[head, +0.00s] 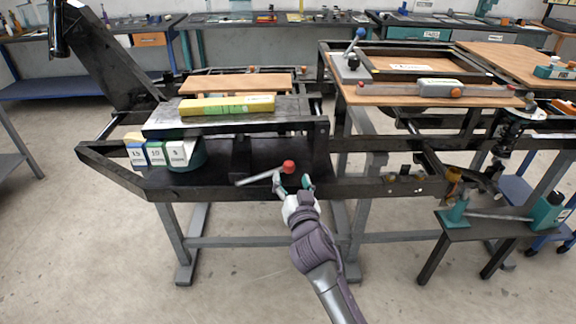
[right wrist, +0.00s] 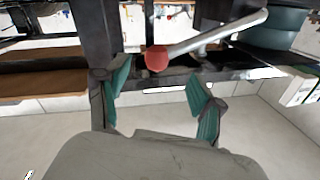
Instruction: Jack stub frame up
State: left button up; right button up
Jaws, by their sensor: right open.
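The dark stub frame (head: 235,185) stands on grey legs at the left. A metal lever (head: 258,178) with a red knob (head: 289,167) lies across its front. My right gripper (head: 292,182) is open and empty, just in front of the red knob. In the right wrist view the red knob (right wrist: 157,58) sits ahead of my right gripper (right wrist: 158,88), between the lines of its teal fingers and beyond their tips. The lever (right wrist: 215,35) runs up and right toward a teal cylinder (right wrist: 275,22). Contact with the knob is not visible. My left gripper is not in view.
Number-labelled blocks (head: 157,153) stand at the frame's left. A yellow-green bar (head: 227,105) lies on the plate above. A wooden-topped bench (head: 400,95) adjoins on the right, with a low dark stand (head: 485,226) below. The floor in front is clear.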

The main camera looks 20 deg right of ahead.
aim_at(289, 171)
jog(key=w, duration=0.6)
jog(key=shift+d, duration=0.4)
jog(key=shift+c, duration=0.3)
grip_shut()
